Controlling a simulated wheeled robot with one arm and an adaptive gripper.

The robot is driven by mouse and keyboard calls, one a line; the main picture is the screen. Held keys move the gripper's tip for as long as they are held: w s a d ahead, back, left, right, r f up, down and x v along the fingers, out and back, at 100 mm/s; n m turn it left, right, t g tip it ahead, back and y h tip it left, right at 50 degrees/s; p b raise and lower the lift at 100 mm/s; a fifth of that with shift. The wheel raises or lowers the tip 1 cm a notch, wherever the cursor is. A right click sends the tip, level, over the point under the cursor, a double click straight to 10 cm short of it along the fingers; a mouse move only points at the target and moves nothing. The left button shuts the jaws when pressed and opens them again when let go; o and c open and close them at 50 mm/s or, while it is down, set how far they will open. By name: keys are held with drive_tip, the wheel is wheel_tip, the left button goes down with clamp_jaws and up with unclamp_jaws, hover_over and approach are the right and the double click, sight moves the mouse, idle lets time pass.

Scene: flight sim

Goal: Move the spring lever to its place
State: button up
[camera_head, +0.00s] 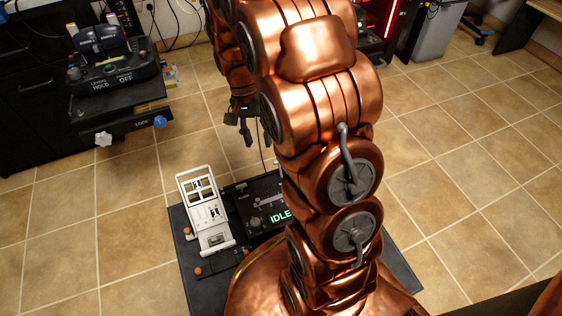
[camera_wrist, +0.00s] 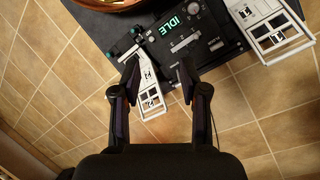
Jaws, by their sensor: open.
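I cannot tell for sure which part is the spring lever. In the wrist view a black panel (camera_wrist: 215,32) with a lit IDLE sign carries small grey levers and knobs. A white framed lever unit (camera_wrist: 150,100) lies partly between and beyond my finger tips, and a second white framed unit (camera_wrist: 272,30) is to the right. In the head view one white unit (camera_head: 205,212) stands left of the black panel (camera_head: 254,204); my arm hides the other. My gripper (camera_wrist: 158,78) is open and empty above the panel's edge, and it also shows in the head view (camera_head: 240,125).
The units sit on a dark platform (camera_head: 186,262) on the tiled floor. A black stand (camera_head: 125,101) with a throttle unit (camera_head: 112,72) and a LOCK label is at the upper left. Open tiled floor (camera_head: 450,150) lies to the right. Cables hang at the back.

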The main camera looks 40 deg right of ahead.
drive_tip(key=w+d+f+m, duration=0.5)
drive_tip(key=w+d+f, duration=0.35)
drive_tip(key=f, duration=0.25)
drive_tip(key=d+f+m+b, duration=0.1)
drive_tip(key=d+f+m, duration=0.1)
drive_tip(key=f, duration=0.5)
drive_tip(key=w+d+f+m+b, duration=0.1)
drive_tip(key=d+f+m+b, duration=0.1)
drive_tip(key=f, duration=0.6)
drive_tip(key=w+d+f+m+b, duration=0.1)
drive_tip(key=d+f, duration=0.2)
drive_tip(key=f, duration=0.5)
drive_tip(key=shift+d+m+y+b, duration=0.1)
drive_tip(key=shift+m+y+b, duration=0.3)
drive_tip(key=shift+c, duration=0.3)
clamp_jaws()
